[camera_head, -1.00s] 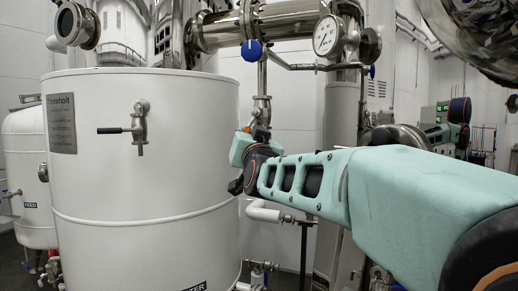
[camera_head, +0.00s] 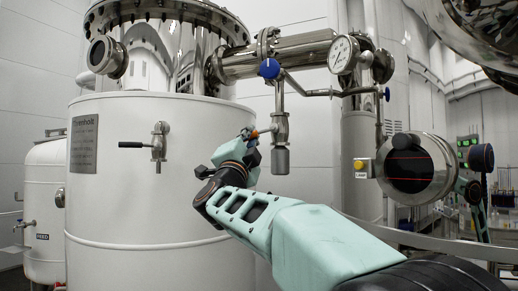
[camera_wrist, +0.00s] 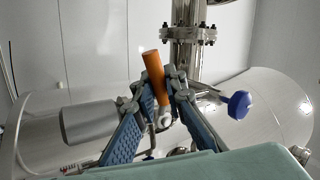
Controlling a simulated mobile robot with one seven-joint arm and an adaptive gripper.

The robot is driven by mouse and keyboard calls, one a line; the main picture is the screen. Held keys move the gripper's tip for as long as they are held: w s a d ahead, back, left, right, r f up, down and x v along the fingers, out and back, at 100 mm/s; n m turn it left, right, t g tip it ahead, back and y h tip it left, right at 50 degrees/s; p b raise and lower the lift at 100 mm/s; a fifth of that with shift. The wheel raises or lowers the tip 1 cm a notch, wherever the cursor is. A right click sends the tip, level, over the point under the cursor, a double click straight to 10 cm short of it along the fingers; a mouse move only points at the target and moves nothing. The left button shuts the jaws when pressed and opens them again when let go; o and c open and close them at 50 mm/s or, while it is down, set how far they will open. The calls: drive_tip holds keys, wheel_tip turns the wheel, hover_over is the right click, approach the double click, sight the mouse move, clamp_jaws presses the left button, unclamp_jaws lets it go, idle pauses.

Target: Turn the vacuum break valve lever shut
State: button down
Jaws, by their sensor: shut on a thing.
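The vacuum break valve seems to be the small steel valve (camera_head: 281,128) with an orange lever (camera_head: 264,131), on a pipe to the right of the white tank. A grey cylinder (camera_head: 280,160) hangs below it. In the head view my gripper (camera_head: 248,136) is at the lever's left end, and its fingers are small and partly hidden. In the wrist view the orange lever (camera_wrist: 152,72) lies between the blue-padded fingers of my gripper (camera_wrist: 158,88), which is shut on it. The grey cylinder also shows at left in the wrist view (camera_wrist: 90,122).
A black-handled valve (camera_head: 158,146) sticks out of the white tank (camera_head: 110,195), left of my gripper. A blue knob (camera_head: 269,68) and a gauge (camera_head: 343,54) sit above. A blue knob (camera_wrist: 240,104) is right of the fingers in the wrist view.

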drive_tip(key=m+h, duration=0.1)
drive_tip(key=r+m+h, duration=0.1)
drive_tip(key=m, duration=0.1)
drive_tip(key=m+h, duration=0.1)
drive_tip(key=m, duration=0.1)
drive_tip(key=shift+a+r+h, duration=0.25)
drive_tip(key=shift+r+h, duration=0.15)
drive_tip(key=shift+r+m+g+h+p, duration=0.2)
drive_tip(key=shift+m+h, duration=0.2)
drive_tip(key=shift+m, duration=0.15)
drive_tip(key=shift+r+m+g+h+p, duration=0.1)
drive_tip(key=shift+m+g+h+p, duration=0.1)
drive_tip(key=shift+m+h, duration=0.3)
drive_tip(key=shift+d+m, duration=0.1)
drive_tip(key=shift+m, duration=0.15)
drive_tip(key=c, duration=2.2)
unclamp_jaws()
drive_tip(key=shift+c, duration=0.2)
drive_tip(key=shift+f, duration=0.15)
drive_tip(key=v, duration=1.2)
drive_tip(key=shift+r, duration=0.2)
